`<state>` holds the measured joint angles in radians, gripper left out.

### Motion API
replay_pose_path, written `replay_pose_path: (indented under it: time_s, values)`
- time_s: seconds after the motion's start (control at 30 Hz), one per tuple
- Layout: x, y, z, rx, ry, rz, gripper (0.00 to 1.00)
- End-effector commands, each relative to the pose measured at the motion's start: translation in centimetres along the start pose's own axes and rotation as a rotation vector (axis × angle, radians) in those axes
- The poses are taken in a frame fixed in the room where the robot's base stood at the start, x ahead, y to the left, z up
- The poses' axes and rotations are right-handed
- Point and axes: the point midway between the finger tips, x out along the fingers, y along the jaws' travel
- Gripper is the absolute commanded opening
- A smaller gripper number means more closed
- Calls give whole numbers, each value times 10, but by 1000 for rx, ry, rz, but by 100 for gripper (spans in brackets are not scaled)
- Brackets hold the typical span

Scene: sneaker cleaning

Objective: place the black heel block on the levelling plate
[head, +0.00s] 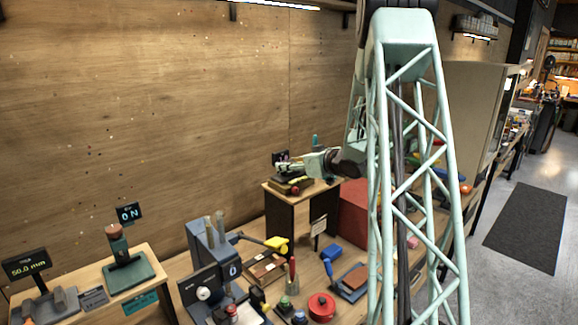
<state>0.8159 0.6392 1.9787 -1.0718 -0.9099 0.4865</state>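My mint-green lattice arm stands in front of the right half of the head view. Its wrist bends left behind the lattice, and my gripper (292,170) appears small and dark over the low wooden-topped cabinet (272,186). I cannot tell whether its fingers are open or shut, or whether anything is between them. Dark flat pieces and a small red item lie on the cabinet top below it. I cannot make out the black heel block or the levelling plate with certainty; a dark green plate (140,280) with an upright post sits on the left bench.
A blue-grey machine (207,245) stands at the front centre. Around it are a yellow-headed tool (276,243), a round red container (321,306), a blue-headed brush (331,254) and a red box (354,208). A display (26,264) stands far left.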

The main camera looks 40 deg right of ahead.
Motion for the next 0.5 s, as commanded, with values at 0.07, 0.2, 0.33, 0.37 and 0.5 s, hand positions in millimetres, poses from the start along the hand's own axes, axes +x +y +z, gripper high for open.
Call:
replay_pose_path:
  time_s: [0.07,0.2,0.33,0.37,0.5]
  values:
    - [0,0,0,0,0,0,27]
    - [0,0,0,0,0,0,27]
    - [1,0,3,1,0,0,27]
    - [1,0,3,1,0,0,27]
    - [1,0,3,1,0,0,52]
